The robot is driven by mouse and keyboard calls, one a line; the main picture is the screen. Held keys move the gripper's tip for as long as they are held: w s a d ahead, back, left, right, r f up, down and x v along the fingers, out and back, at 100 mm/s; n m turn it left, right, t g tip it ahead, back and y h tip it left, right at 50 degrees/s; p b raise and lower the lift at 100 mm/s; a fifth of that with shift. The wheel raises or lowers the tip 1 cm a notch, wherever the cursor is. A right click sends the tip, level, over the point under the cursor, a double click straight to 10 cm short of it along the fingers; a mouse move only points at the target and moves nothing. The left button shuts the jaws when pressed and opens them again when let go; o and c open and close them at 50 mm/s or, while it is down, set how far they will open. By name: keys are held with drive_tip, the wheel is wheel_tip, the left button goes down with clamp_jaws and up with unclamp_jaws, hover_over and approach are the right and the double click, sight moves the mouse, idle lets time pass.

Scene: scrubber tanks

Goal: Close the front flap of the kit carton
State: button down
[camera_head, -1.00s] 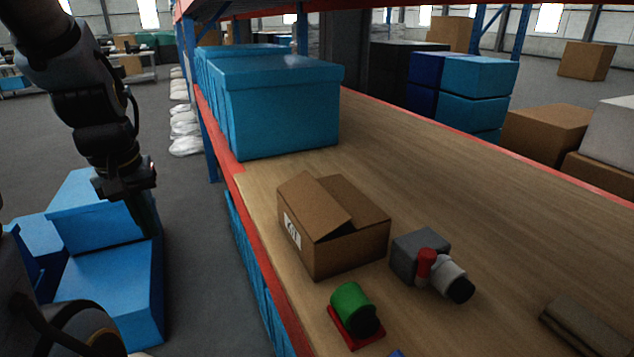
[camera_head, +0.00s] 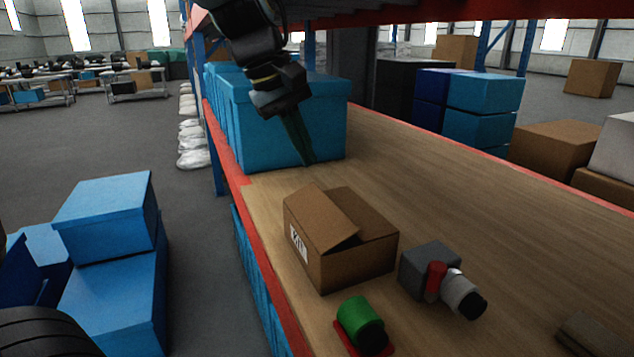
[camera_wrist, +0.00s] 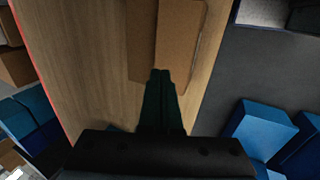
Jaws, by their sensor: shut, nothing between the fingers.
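The kit carton (camera_head: 357,261) is a brown cardboard box on the wooden shelf in the head view, with a white label on its left side. One flap (camera_head: 322,217) stands raised at a slant on its left part; the rest of its top looks covered. My gripper (camera_head: 308,163) is shut and empty, pointing down above and behind the carton, in front of the blue bin. In the wrist view the shut fingers (camera_wrist: 160,76) overlap the near end of the carton (camera_wrist: 146,40) and its flap (camera_wrist: 180,40). I cannot tell the exact gap between them.
A large blue bin (camera_head: 250,125) stands behind the carton. A grey block with a red and white fitting (camera_head: 430,268) and a green cylinder on a red base (camera_head: 360,322) lie close to its right and front. The shelf's red edge (camera_head: 262,260) runs along the left. The right of the shelf is mostly clear.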

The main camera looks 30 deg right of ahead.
sight(332, 204)
drive_tip(key=p+x, duration=0.1)
drive_tip(key=x, duration=0.8)
drive_tip(key=shift+f, duration=0.35)
drive_tip(key=shift+f, duration=0.1)
drive_tip(key=shift+d+f+b, duration=0.2)
drive_tip(key=shift+f+b, duration=0.15)
drive_tip(key=shift+b, duration=0.05)
drive_tip(key=shift+d+f+b, duration=0.7)
drive_tip(key=shift+f, duration=0.1)
drive_tip(key=shift+s, duration=0.1)
drive_tip(key=shift+r, duration=0.1)
